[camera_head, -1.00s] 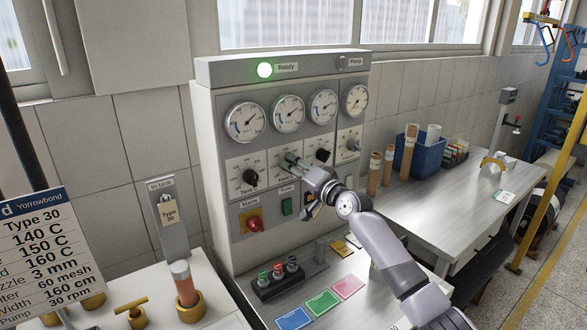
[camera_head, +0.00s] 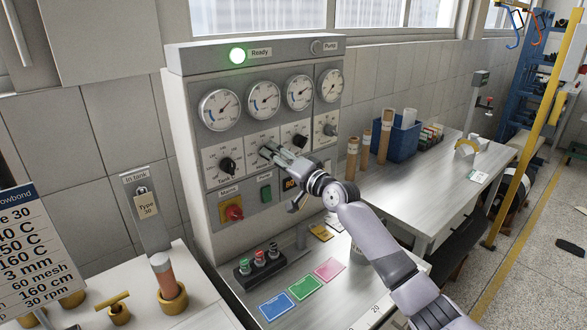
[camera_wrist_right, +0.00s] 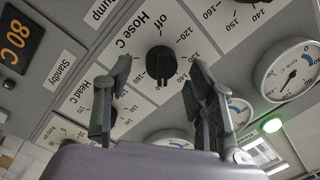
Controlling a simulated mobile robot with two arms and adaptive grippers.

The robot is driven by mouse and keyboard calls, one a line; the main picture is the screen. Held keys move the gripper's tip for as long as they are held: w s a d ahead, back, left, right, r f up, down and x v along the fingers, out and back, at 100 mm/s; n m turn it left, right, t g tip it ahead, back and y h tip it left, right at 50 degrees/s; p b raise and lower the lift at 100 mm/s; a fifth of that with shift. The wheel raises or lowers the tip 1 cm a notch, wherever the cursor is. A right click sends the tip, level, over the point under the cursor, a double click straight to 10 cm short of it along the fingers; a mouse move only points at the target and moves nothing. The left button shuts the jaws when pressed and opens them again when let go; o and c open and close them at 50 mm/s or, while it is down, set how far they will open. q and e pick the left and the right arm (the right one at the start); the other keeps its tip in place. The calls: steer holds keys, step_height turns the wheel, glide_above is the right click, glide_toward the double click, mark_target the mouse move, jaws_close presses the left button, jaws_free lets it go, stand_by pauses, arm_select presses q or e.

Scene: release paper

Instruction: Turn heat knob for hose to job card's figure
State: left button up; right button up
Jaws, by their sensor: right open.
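My left gripper is not in view.
The white control panel (camera_head: 190,200) has several gauges above the knobs and a lit green Ready lamp (camera_head: 237,55). Below are a red knob (camera_head: 233,212) and a green button (camera_head: 266,194). Coloured cards and a black button box (camera_head: 258,266) lie on the bench.

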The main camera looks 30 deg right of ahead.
steer(key=s+d, duration=0.1)
steer(key=s, duration=0.8)
steer(key=shift+s+d, duration=0.15)
steer(key=shift+d, duration=0.2)
steer(key=shift+f, duration=0.15)
